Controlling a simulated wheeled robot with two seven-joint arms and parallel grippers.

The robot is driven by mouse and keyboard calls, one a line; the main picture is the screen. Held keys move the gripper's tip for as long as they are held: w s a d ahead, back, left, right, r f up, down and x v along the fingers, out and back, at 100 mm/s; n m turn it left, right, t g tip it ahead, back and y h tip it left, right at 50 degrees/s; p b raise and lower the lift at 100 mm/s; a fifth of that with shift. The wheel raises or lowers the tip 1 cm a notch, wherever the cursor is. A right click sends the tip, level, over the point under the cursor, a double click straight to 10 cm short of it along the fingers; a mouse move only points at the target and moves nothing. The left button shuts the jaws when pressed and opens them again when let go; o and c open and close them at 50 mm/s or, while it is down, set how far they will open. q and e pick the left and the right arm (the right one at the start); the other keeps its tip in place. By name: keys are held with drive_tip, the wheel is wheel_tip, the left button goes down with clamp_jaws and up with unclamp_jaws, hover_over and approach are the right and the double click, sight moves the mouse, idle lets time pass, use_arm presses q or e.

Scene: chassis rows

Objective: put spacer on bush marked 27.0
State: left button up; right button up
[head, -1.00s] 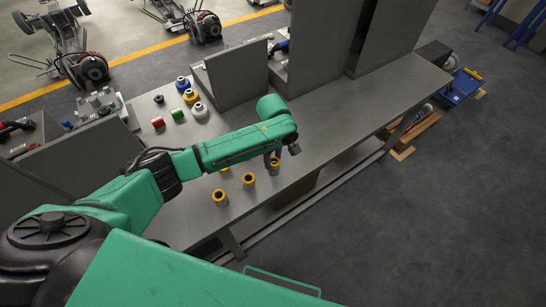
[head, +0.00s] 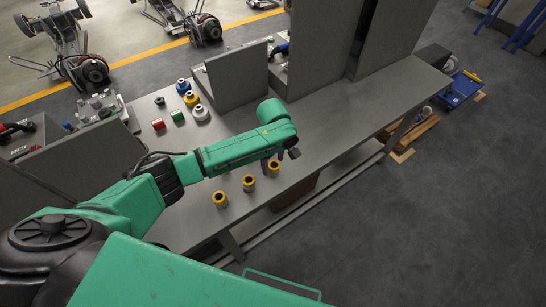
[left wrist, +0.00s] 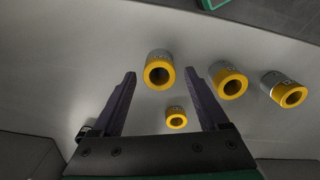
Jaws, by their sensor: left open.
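Three grey bushes with yellow tops stand in a row near the table's front edge: left (head: 220,199), middle (head: 248,183) and right (head: 273,168). The left wrist view shows three such pieces, one near my fingertips (left wrist: 159,70), one to its right (left wrist: 229,81) and one at far right (left wrist: 286,90). A smaller yellow ring-shaped piece (left wrist: 176,118) sits between my fingers in the picture; the arm seems to hide it in the head view. Marks on the sides are too small to read. My left gripper (left wrist: 160,74) is open and empty above the table, beside the right bush (head: 265,164).
Red (head: 158,124), green (head: 177,116) and white (head: 201,112) parts stand further back on the table (head: 340,110). The table to the right is clear.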

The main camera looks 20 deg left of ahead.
sight(273, 164)
use_arm(q)
wheel_tip(273, 164, up, 13)
drive_tip(key=shift+b, duration=0.45)
drive_tip(key=shift+f, duration=0.1)
